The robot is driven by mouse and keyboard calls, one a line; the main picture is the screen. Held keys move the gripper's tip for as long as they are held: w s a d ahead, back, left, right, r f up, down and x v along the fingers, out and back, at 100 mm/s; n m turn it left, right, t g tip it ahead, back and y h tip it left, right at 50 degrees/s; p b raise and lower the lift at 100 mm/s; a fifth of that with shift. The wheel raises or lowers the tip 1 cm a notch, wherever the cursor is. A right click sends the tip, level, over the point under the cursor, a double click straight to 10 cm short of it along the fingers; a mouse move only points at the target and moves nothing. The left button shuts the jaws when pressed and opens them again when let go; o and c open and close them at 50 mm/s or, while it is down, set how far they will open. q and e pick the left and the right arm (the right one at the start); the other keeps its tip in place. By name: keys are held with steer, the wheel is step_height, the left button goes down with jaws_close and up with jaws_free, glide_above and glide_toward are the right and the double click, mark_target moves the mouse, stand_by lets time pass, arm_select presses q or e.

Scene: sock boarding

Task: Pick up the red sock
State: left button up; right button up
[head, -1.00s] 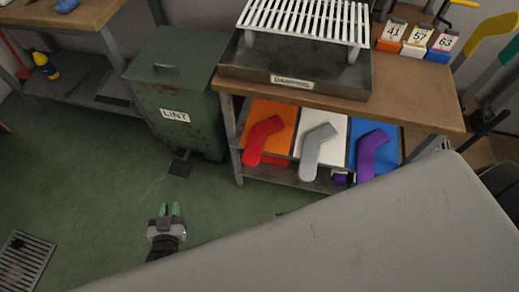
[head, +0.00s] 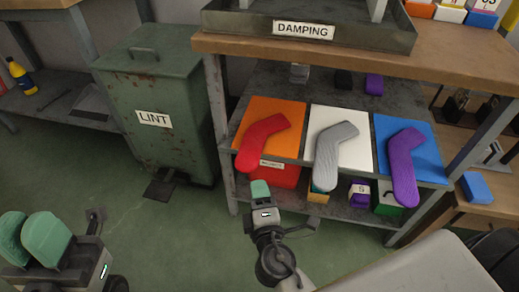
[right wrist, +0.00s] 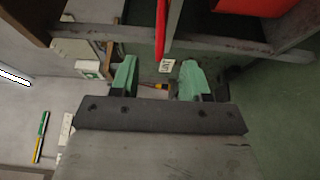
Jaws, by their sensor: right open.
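The red sock (head: 268,138) lies on an orange board (head: 282,114) on the shelf under the damping table, its lower end hanging over the front edge. In the right wrist view a red strip (right wrist: 160,28), which looks like that sock, shows beyond the fingers. My right gripper (head: 260,188) is just in front of the shelf, below the sock and apart from it. It is open and empty; its green fingers (right wrist: 157,78) stand wide apart in the right wrist view. My left gripper (head: 30,235) is at the lower left, far from the sock, its two green fingers parted and empty.
A grey sock (head: 332,152) on a white board and a purple sock (head: 403,165) on a blue board lie to the right. Small boxes and a red bin (head: 275,175) stand underneath. A green lint bin (head: 155,110) is left of the shelf. The floor between is clear.

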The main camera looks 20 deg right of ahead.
mark_target(251, 159)
steer(key=w, duration=0.3)
steer(key=w+d, duration=0.1)
steer(key=shift+w+r+p, duration=0.15)
steer(key=shift+w+p, duration=0.2)
steer(key=shift+w, duration=0.05)
steer(key=shift+w+d+f+b, duration=0.1)
steer(key=shift+w+d+b, duration=0.1)
steer(key=shift+w, duration=1.25)
steer(key=shift+w+d+f+b, duration=0.1)
steer(key=shift+w+d, duration=0.1)
steer(key=shift+w, duration=1.25)
steer(key=c, duration=0.8)
